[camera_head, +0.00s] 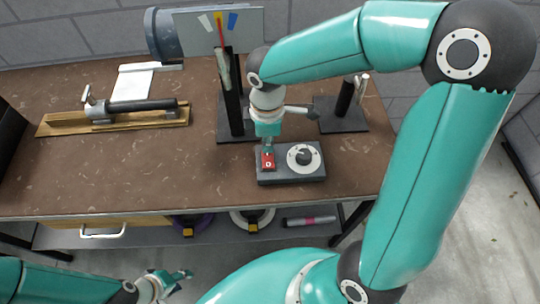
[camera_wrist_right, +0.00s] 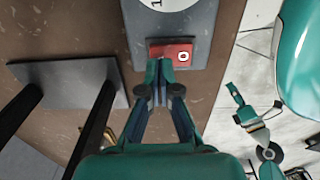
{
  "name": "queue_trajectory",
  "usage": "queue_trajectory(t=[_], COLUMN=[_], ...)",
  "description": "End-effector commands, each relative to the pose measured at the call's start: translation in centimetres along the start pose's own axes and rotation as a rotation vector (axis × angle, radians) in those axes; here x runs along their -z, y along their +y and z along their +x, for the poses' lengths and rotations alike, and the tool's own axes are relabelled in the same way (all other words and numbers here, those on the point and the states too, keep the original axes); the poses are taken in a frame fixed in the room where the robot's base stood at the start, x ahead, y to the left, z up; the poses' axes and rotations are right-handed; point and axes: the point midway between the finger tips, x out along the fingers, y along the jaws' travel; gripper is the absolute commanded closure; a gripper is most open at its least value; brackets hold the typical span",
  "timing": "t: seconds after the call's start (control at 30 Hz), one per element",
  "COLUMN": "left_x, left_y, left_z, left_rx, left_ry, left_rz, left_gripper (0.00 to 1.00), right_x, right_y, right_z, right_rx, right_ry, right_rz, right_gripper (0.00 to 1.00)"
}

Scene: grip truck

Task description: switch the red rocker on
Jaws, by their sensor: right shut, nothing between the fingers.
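The red rocker (camera_head: 268,162) sits on the left part of a dark grey box (camera_head: 290,177) near the front of the table. In the right wrist view the rocker (camera_wrist_right: 158,49) shows a white ring-shaped mark at its right end. My right gripper (camera_head: 268,147) points down at the rocker, shut and empty. In its wrist view the fingertips (camera_wrist_right: 160,66) overlap the rocker's near edge; I cannot tell if they touch it. My left gripper (camera_head: 180,281) is low in the head view, away from the table, its fingers spread; it also shows in the wrist view (camera_wrist_right: 257,100).
A white dial (camera_head: 304,157) is on the same box, right of the rocker. Behind stand a gauge panel (camera_head: 205,32) on a post and a short post on a dark base (camera_head: 340,122). A wooden board with a clamp (camera_head: 60,124) lies left. The front-left tabletop is clear.

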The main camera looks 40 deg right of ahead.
Motion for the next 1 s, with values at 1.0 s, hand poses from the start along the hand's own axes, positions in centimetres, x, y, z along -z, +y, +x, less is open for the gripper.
queue_trajectory(t=[1.0], left_x=[0.0], left_y=[-0.4], left_z=[1.1], left_rx=[0.000], left_ry=[0.000], left_rz=[0.000], left_gripper=[0.60], right_x=[-0.1], right_y=[0.0], right_z=[1.4], right_rx=[0.000], right_ry=[0.000], right_rz=[0.002], right_gripper=[1.00])
